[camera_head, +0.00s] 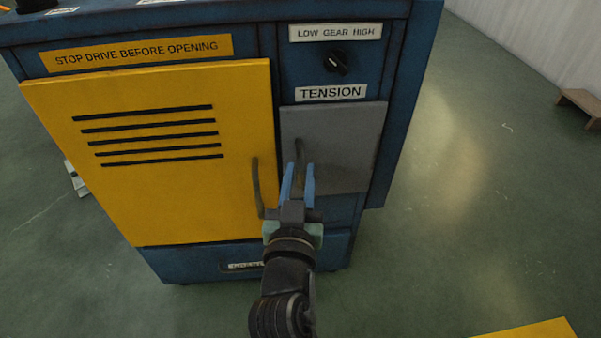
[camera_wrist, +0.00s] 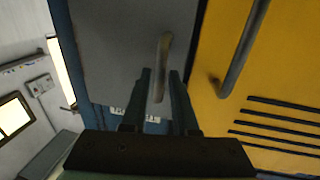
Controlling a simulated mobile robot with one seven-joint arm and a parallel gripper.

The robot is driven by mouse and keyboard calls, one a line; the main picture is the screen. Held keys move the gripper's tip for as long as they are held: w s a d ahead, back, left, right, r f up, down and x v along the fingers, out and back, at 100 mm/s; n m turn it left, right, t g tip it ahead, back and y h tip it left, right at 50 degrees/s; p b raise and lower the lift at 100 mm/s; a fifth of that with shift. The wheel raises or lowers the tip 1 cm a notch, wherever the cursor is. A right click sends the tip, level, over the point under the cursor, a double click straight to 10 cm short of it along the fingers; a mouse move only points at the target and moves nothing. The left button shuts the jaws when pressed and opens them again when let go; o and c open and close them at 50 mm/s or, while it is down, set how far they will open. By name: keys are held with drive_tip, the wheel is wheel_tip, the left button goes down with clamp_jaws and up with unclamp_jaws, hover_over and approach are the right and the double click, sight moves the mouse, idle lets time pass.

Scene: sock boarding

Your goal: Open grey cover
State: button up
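The grey cover (camera_head: 345,150) is a small panel under the TENSION label on the blue machine, and it looks closed. It also shows in the wrist view (camera_wrist: 105,45). Its upright bar handle (camera_head: 299,150) is near its left edge; the handle also shows in the wrist view (camera_wrist: 164,55). My gripper (camera_head: 299,168) is in front of the cover at the handle. In the wrist view my gripper (camera_wrist: 160,73) is open, with the lower part of the handle showing between the fingers and gaps at both sides. I cannot tell whether the fingers reach fully around it.
A large yellow door (camera_head: 160,180) with slots and its own dark handle (camera_head: 257,188) is just left of the grey cover. A dark knob (camera_head: 337,63) is above. Open green floor (camera_head: 450,200) lies right of the machine; a brown stool (camera_head: 580,101) is farther off.

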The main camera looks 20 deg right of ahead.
drive_tip(key=shift+w+d, duration=0.3)
drive_tip(key=shift+w, duration=0.25)
clamp_jaws()
idle(1.1)
